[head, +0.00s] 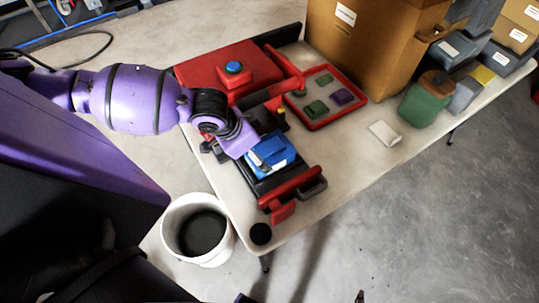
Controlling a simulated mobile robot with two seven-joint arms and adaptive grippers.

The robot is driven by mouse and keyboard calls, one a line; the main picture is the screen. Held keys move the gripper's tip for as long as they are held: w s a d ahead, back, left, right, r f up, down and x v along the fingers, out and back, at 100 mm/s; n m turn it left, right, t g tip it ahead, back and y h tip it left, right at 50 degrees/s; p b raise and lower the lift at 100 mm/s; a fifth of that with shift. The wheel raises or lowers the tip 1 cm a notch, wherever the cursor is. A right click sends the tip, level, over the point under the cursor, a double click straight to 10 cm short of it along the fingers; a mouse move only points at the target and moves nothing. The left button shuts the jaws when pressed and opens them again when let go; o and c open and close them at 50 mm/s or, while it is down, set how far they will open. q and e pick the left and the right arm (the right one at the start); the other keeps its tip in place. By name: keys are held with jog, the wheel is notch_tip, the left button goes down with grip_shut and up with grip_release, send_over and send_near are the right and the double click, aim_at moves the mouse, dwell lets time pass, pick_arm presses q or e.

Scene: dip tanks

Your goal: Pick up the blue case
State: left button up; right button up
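The blue case (272,152) has a pale label and lies in a dark tray at the front of a red device (222,72) on the table. My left arm comes in from the left, and my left gripper (243,146) is right at the left side of the blue case, overlapping it in this view. Its fingers are mostly hidden, so I cannot tell whether they touch the case or are open or shut. My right gripper is not clearly in view.
A red-rimmed tray (314,123) holds small green and purple blocks. A cardboard box (365,45), a green container (425,100) and grey bins stand farther right. A white bucket (170,232) stands on the floor by the table's front left. The table's front right is mostly bare.

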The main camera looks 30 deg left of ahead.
aim_at(267, 147)
pick_arm(q)
jog(key=w+d, duration=0.1)
jog(key=w, duration=0.2)
jog(key=shift+d+r, duration=0.1)
jog(key=shift+d, duration=0.3)
jog(key=x, duration=0.3)
jog(key=shift+s, duration=0.1)
jog(key=shift+a, duration=0.1)
jog(key=shift+c, duration=0.4)
jog(key=c, duration=1.3)
jog(key=shift+o, duration=0.2)
